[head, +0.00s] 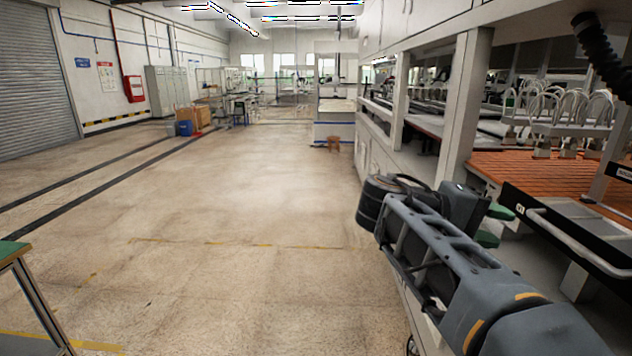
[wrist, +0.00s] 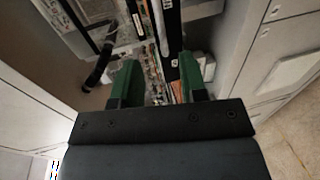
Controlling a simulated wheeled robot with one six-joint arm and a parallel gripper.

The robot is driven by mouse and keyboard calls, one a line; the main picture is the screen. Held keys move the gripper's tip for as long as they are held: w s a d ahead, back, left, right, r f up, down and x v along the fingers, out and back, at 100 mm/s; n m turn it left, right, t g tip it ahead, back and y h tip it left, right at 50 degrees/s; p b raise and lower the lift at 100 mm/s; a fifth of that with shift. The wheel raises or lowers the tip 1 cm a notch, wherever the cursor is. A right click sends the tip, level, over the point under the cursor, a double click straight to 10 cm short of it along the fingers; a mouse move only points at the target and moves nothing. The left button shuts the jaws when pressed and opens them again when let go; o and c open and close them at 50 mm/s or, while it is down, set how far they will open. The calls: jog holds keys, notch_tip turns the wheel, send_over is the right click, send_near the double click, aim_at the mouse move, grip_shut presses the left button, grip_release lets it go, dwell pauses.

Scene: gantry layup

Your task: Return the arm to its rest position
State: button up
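My arm (head: 440,245) reaches in from the lower right of the head view, bent at a dark joint beside the workstation. My gripper (head: 493,225) is at its far end, partly hidden behind the arm, with green fingers pointing right toward the bench front. In the wrist view my gripper (wrist: 159,80) shows two green fingers spread apart with nothing between them. Beyond the fingers are blurred bench parts and a dark rail.
An orange slatted bench top (head: 545,172) with a black-edged front and white handle (head: 575,238) stands close on the right. White suction-cup tooling (head: 560,115) hangs above it. A green-topped table (head: 12,252) is at lower left. The floor (head: 250,210) ahead is clear.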

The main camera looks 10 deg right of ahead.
jog(key=w+a+f+n+t+y+p, duration=0.1)
jog(key=w+a+f+n+t+y, duration=0.2)
jog(key=f, duration=0.4)
jog(key=a+f+n+t+y+p, duration=0.1)
jog(key=a+f+y, duration=0.25)
jog(key=f, duration=0.35)
jog(key=s+a+f+m+t+y+p, duration=0.1)
jog(key=s+a+f+y+p, duration=0.1)
jog(key=a+y+p, duration=0.1)
jog(key=s+a+f+t+y+p, duration=0.1)
jog(key=s+a+f+y+p, duration=0.1)
jog(key=a+y, duration=0.4)
jog(key=shift+a+f+m+p, duration=0.2)
jog(key=shift+a+m+p, duration=0.3)
jog(key=shift+a, duration=0.5)
jog(key=shift+s+d, duration=0.1)
